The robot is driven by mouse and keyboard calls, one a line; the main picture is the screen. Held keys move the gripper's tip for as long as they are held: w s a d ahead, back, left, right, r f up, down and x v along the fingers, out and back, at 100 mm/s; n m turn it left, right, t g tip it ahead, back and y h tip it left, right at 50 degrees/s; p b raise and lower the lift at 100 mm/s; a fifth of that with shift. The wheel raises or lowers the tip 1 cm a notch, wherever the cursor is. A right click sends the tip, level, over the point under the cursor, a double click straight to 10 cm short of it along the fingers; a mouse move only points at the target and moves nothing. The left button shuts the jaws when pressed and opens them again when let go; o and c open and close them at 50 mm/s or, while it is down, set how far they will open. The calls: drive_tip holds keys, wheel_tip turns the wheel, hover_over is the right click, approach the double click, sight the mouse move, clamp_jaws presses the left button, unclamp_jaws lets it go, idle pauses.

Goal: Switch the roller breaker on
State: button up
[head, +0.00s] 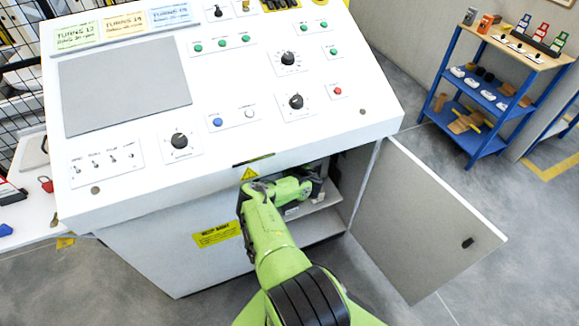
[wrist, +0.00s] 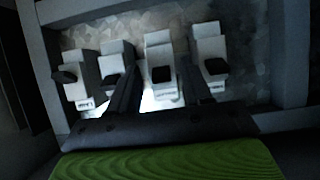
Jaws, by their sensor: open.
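In the wrist view a row of several white breakers with dark levers is mounted on a back plate: a far left one (wrist: 84,90), a second (wrist: 116,56), a third (wrist: 160,48) and a far right one (wrist: 208,45). Their small labels are too dim and blurred to read, so I cannot tell which is the roller breaker. The far left lever sticks out differently from the others. My gripper (wrist: 158,68) is open, its dark fingers on either side of the third breaker. I cannot tell whether they touch. In the head view my gripper is inside the cabinet, mostly hidden.
The white control console (head: 215,165) overhangs the cabinet opening, bounding my arm above. The cabinet door (head: 425,225) stands open to the right. Inside is a shelf or floor (head: 318,228). A blue rack (head: 490,95) stands far right. The floor beyond the door is clear.

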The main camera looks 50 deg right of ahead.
drive_tip(key=p+v, duration=0.6)
drive_tip(key=v, duration=0.9)
drive_tip(key=shift+s+r, duration=0.2)
drive_tip(key=shift+s, duration=0.1)
drive_tip(key=shift+a, duration=0.15)
